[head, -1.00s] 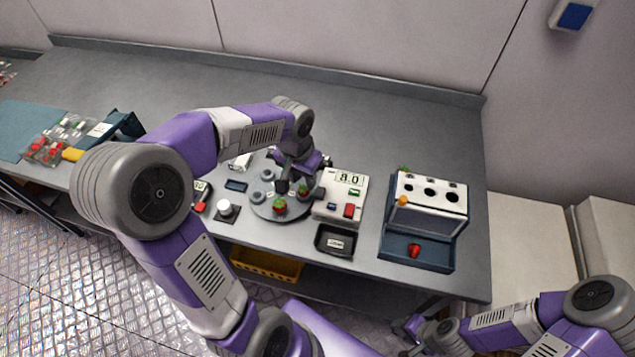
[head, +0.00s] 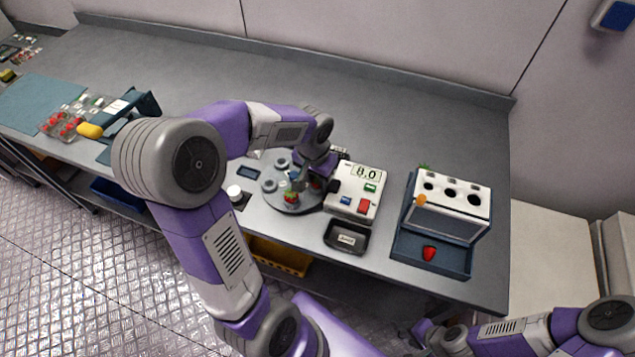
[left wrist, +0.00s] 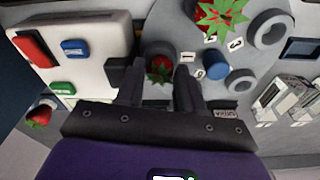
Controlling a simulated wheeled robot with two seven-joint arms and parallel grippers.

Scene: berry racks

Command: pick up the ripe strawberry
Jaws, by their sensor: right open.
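A round grey turntable (head: 283,204) holds grey cups and two red strawberries with green leaves. One strawberry (head: 291,198) stands at the front; it is at the top of the left wrist view (left wrist: 215,22). The other strawberry (left wrist: 160,72) sits in a dark cup and shows between my left fingers; my arm mostly hides it in the head view. My left gripper (left wrist: 155,88) is open and points down at it, its fingers on either side; contact is not visible. A third red strawberry (head: 429,253) lies in the blue tray. My right gripper (head: 425,330) is open, low at the front, away from the table.
A white device (head: 352,191) reading 8.0 stands right of the turntable, close to my left gripper. A black dish (head: 346,237) is in front of it. A blue rack with a white holed top (head: 452,193) stands further right. The back of the table is clear.

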